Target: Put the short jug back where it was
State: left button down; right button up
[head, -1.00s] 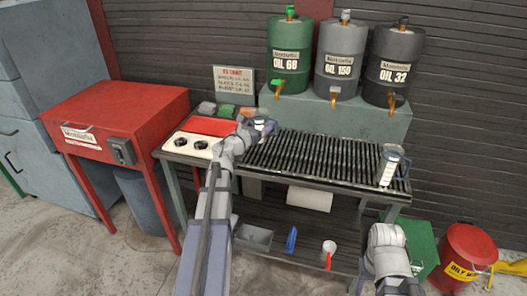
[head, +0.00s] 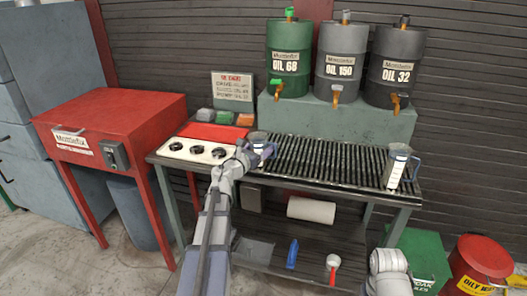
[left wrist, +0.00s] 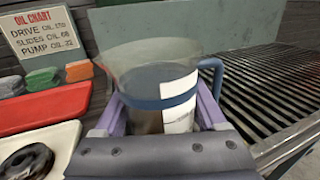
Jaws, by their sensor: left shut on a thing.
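My left gripper (head: 256,155) is shut on a clear jug (head: 258,138) at the left end of the slatted rack. In the left wrist view the jug (left wrist: 150,78) is upright between the purple fingers (left wrist: 160,112). It has a blue band, a blue handle on the right and a white label; its base is hidden by the gripper, so I cannot tell whether it touches the rack. A second, taller-looking jug (head: 397,168) with a blue handle stands at the rack's right end. My right gripper is out of view.
The slatted rack (head: 325,160) is clear between the jugs. Left of it are a white tray (head: 183,149) with dark rings and a red tray (head: 215,132). Behind stand an oil chart (head: 232,87), small coloured blocks (head: 224,118) and three oil drums (head: 340,55) on a raised stand.

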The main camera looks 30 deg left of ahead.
pick_arm(q)
jog(key=shift+r, duration=0.1)
jog(key=shift+f, duration=0.25)
grip_release()
jog(key=shift+r, duration=0.1)
jog(key=shift+r, duration=0.1)
jog(key=shift+r, duration=0.2)
jog(key=s+a, duration=0.1)
jog(key=s, duration=1.1)
jog(key=shift+f, duration=0.15)
